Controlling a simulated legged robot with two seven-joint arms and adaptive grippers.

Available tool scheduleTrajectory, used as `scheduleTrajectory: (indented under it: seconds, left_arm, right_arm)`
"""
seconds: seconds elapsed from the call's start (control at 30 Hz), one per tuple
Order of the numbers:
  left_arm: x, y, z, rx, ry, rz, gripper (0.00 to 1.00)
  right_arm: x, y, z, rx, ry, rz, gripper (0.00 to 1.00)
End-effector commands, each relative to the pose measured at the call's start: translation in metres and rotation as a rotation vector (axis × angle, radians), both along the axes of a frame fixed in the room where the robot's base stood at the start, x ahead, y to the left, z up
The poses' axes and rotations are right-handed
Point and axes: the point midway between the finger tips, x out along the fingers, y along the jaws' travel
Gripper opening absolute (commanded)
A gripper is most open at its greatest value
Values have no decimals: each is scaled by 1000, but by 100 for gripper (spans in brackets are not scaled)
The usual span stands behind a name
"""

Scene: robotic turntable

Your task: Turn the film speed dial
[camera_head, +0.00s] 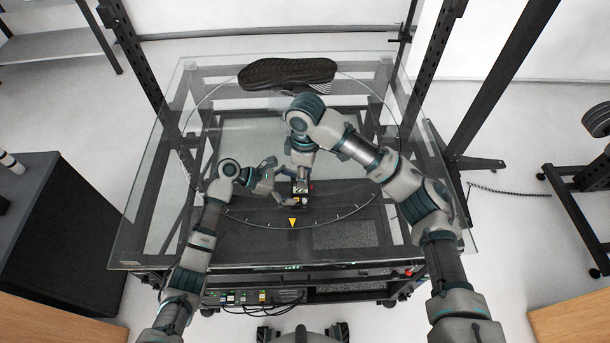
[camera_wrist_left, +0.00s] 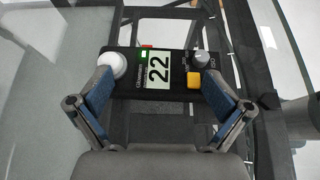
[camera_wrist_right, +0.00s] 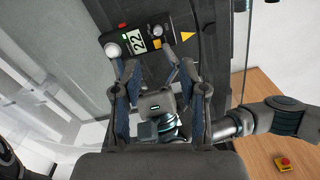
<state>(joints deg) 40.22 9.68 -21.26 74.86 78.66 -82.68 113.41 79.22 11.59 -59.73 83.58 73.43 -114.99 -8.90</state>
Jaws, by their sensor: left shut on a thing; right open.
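A black light meter (camera_head: 301,187) is on the glass turntable in the head view. In the left wrist view the meter (camera_wrist_left: 145,95) has a white dome (camera_wrist_left: 113,64), a display reading 22, an orange button (camera_wrist_left: 194,81) and a grey film speed dial (camera_wrist_left: 201,59) marked ISO. My left gripper (camera_wrist_left: 160,80) is shut on the meter, one finger at each end. In the right wrist view my right gripper (camera_wrist_right: 152,72) is open, its fingertips close to the meter (camera_wrist_right: 140,40), with nothing visibly gripped.
A black shoe sole (camera_head: 287,73) lies at the back of the glass turntable (camera_head: 240,130). A yellow triangle marker (camera_head: 292,223) is at the front. A dark cabinet (camera_head: 60,225) stands left, and a red emergency button (camera_wrist_right: 285,163) shows in the right wrist view.

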Motion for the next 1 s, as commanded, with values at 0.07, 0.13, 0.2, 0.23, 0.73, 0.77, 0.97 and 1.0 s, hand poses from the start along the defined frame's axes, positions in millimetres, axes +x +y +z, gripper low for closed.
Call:
scheduleTrajectory:
  seconds: [0.07, 0.13, 0.2, 0.23, 0.73, 0.77, 0.97, 1.0]
  left_arm:
    - [-4, 3, -17, 24, 23, 0, 80]
    - [-4, 3, -17, 24, 23, 0, 80]
    - [-4, 3, -17, 24, 23, 0, 80]
    - [-4, 3, -17, 24, 23, 0, 80]
    - [-4, 3, -17, 24, 23, 0, 80]
    - [-4, 3, -17, 24, 23, 0, 80]
    - [-4, 3, -17, 24, 23, 0, 80]
    - [-4, 3, -17, 24, 23, 0, 80]
  right_arm:
    - [0, 0, 0, -4, -15, 57, 42]
    - [-1, 0, 0, -8, -29, 144, 42]
    - [-2, 0, 0, -8, -41, 224, 42]
    - [-2, 0, -1, -11, -43, 250, 42]
    - [-3, 0, -80, -8, -41, 304, 42]
    - [-2, 0, -85, -9, -42, 303, 42]
    - [-1, 0, -114, -8, -42, 303, 42]
    - [-1, 1, -117, -8, -43, 303, 42]
